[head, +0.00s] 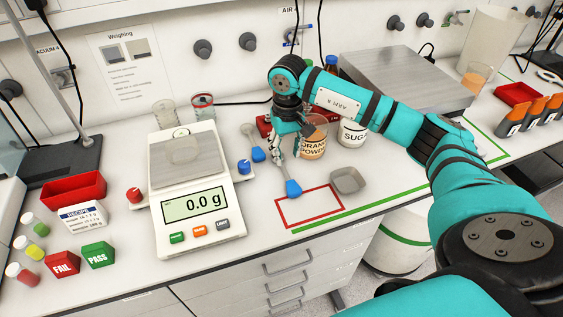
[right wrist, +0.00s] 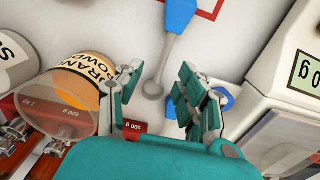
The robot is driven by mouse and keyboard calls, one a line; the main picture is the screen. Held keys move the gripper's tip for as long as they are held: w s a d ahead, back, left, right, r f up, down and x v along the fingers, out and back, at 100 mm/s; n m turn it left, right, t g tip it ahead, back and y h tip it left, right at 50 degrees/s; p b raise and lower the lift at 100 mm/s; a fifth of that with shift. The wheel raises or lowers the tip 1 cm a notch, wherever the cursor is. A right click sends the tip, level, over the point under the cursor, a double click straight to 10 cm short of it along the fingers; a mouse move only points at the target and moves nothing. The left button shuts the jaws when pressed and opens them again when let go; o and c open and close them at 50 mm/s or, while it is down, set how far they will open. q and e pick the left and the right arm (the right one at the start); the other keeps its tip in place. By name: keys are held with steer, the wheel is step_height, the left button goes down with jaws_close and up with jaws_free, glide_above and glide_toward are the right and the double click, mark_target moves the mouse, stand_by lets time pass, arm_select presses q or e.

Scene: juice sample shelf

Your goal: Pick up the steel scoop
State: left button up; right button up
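Two blue-handled scoops lie on the white bench; which is the steel scoop I cannot tell for sure. One (head: 292,187) has a grey shaft and small round bowl; in the right wrist view this scoop (right wrist: 179,16) points its bowl between my fingers. The other (head: 257,154) lies further left, grey end towards the wall; its blue handle (right wrist: 227,99) shows partly behind a finger. My right gripper (head: 290,146) is open and empty, over the first scoop's bowl end; its fingers (right wrist: 158,92) are spread either side of the bowl. My left gripper is not in view.
The orange powder jar (head: 314,147) stands close right of the gripper, beside the sugar jar (head: 352,133). A scale (head: 204,240) stands left. A grey dish (head: 348,181) and red outlined rectangle (head: 310,219) are in front. A red weight box (head: 264,126) is behind.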

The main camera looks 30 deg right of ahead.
mark_target(285, 169)
steer(key=shift+s+a+f+p, duration=0.1)
steer(key=shift+f+p, duration=0.25)
steer(key=shift+f, duration=0.55)
steer(key=f+p, duration=0.1)
steer(key=f, duration=0.1)
steer(key=f+p, duration=0.1)
steer(key=shift+a+f, duration=0.2)
steer(key=shift+f, duration=0.6)
steer(key=c, duration=0.7)
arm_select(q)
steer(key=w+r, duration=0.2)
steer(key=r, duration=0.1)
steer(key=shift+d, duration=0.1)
arm_select(e)
jaws_close()
